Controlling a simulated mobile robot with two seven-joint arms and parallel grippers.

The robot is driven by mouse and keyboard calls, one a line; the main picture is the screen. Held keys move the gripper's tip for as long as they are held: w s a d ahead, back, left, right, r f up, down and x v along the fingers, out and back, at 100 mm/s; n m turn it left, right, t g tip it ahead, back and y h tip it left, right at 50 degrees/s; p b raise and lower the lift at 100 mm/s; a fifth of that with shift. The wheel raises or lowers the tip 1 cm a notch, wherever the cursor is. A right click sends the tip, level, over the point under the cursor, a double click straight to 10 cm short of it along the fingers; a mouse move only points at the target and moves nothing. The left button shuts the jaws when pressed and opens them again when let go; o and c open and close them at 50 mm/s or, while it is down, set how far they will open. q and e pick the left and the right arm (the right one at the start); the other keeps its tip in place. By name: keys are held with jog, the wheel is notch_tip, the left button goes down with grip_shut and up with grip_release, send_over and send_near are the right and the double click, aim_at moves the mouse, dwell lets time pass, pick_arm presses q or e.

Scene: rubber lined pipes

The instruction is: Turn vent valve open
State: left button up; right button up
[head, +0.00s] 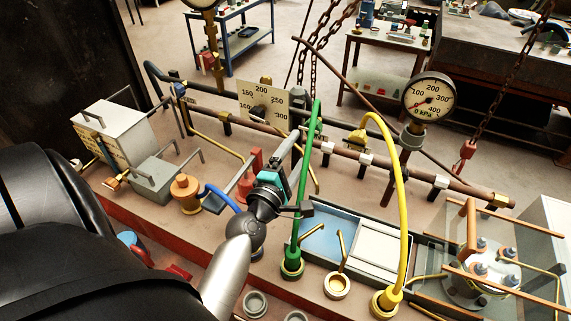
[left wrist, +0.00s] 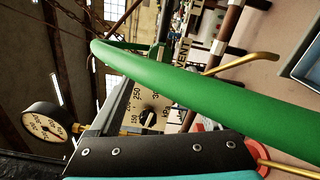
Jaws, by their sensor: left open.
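My left gripper (head: 288,150) reaches over the bench with its jaws open, beside the green hose (head: 304,180). The hose also crosses close in front of the left wrist view (left wrist: 190,85). A label reading VENT (left wrist: 183,52) shows beyond the hose in the left wrist view, near the brown pipe (left wrist: 228,32). A brass lever (left wrist: 240,64) sticks out near that label, apart from the gripper's visible part. In the head view a thin brass lever (head: 314,181) shows just right of the gripper. I cannot tell which lever is the vent valve. My right gripper is not in view.
A square dial plate (head: 262,100) stands behind the gripper. A round gauge (head: 429,97) and a yellow hose (head: 400,200) stand to the right. A blue tray (head: 335,226) and more brass levers are at the front. A grey box (head: 115,130) is at left.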

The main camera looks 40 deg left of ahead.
pick_arm(q)
jog(key=shift+b+v, duration=0.55)
jog(key=shift+v, duration=2.15)
